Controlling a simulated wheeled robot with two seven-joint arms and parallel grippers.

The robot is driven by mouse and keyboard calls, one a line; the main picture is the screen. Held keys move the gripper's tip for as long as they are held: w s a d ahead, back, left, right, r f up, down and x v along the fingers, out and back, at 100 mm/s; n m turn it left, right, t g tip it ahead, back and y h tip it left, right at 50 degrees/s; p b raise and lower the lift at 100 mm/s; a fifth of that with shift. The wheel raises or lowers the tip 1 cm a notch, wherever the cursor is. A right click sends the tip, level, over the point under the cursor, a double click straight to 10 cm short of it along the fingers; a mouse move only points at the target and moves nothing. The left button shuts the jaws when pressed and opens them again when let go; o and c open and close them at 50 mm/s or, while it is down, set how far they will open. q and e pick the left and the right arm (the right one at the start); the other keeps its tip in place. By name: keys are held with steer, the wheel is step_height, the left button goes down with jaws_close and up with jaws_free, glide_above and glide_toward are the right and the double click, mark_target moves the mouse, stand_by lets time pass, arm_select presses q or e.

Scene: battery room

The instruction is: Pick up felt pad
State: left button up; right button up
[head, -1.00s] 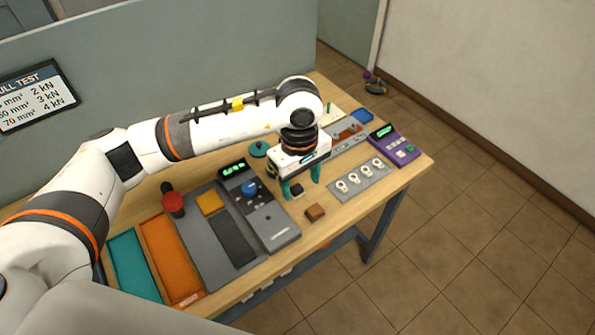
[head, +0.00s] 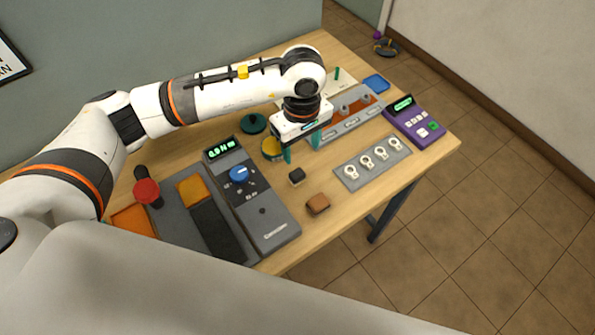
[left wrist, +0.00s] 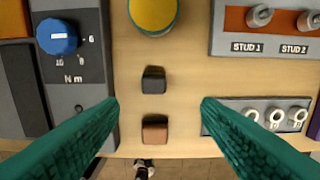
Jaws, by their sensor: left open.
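The felt pad appears to be the small dark-grey block (head: 297,176) on the wooden bench, though its material is hard to tell. It also shows in the left wrist view (left wrist: 154,80), between the lines of the fingers and apart from them. A similar-sized brown block (head: 318,204) lies nearer the bench's front edge. My left gripper (head: 302,148) is open and empty, with teal fingers pointing down above the bench. In the head view its fingertips appear just behind and above the dark block. My right gripper is not in view.
A grey meter with a blue knob (head: 239,174) stands left of the blocks. A plate with several ring lugs (head: 372,163) lies right. A yellow disc with a teal rim (head: 271,147) and a stud rail (head: 348,121) are behind. Bare wood surrounds the blocks.

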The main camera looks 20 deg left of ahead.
arm_select(q)
steer(key=p, duration=0.1)
glide_above(297, 173)
steer(key=f, duration=0.4)
steer(key=shift+d+f, duration=0.1)
steer(key=shift+d, duration=0.3)
steer(key=shift+f+p, duration=0.25)
steer(key=shift+p, duration=0.1)
steer(key=f, duration=0.1)
steer(key=f+p, duration=0.1)
steer(key=f, duration=0.1)
steer(key=f+p, duration=0.1)
steer(key=shift+s+a+f, duration=0.1)
steer(key=shift+a+f, duration=0.1)
steer(key=shift+a, duration=0.15)
steer(key=shift+f, duration=0.25)
steer(key=c, duration=1.1)
